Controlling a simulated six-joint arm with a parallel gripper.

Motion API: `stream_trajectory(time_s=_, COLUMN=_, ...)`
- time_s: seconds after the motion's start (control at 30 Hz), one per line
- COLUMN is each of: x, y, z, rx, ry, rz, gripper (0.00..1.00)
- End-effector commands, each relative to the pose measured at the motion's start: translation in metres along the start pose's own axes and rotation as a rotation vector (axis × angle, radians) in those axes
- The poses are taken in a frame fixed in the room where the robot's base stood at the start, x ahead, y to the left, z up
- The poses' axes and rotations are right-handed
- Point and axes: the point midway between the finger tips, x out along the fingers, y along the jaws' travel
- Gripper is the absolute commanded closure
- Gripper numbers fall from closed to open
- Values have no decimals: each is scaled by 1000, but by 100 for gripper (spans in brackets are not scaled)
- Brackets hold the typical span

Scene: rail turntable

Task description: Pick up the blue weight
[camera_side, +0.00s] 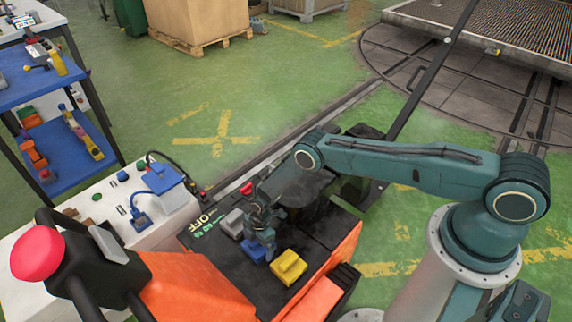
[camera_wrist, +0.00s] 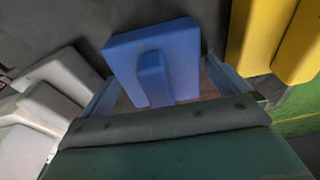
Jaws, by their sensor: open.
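The blue weight (camera_wrist: 172,62) is a block with a raised grip on top. In the wrist view it lies on the dark surface just past my gripper (camera_wrist: 180,92), with its raised grip between the two open fingers. In the side view the blue weight (camera_side: 252,251) sits on the black top of the orange cart, partly hidden by my gripper (camera_side: 262,240). My gripper points down over it. I cannot tell whether the fingers touch it.
A yellow weight (camera_side: 288,267) stands close on the right and a grey-white weight (camera_side: 231,223) on the left.

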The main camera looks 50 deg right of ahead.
Motion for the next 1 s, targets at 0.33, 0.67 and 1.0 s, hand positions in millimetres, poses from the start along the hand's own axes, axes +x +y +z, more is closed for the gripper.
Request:
stream_trajectory(time_s=0.33, x=0, y=0, z=0, rx=0, ry=0, rz=0, gripper=22)
stream_trajectory(time_s=0.67, x=-2, y=2, z=-1, rx=-1, ry=2, rz=4, gripper=77)
stream_trajectory(time_s=1.0, x=-3, y=2, z=-1, rx=-1, ry=2, rz=4, gripper=77)
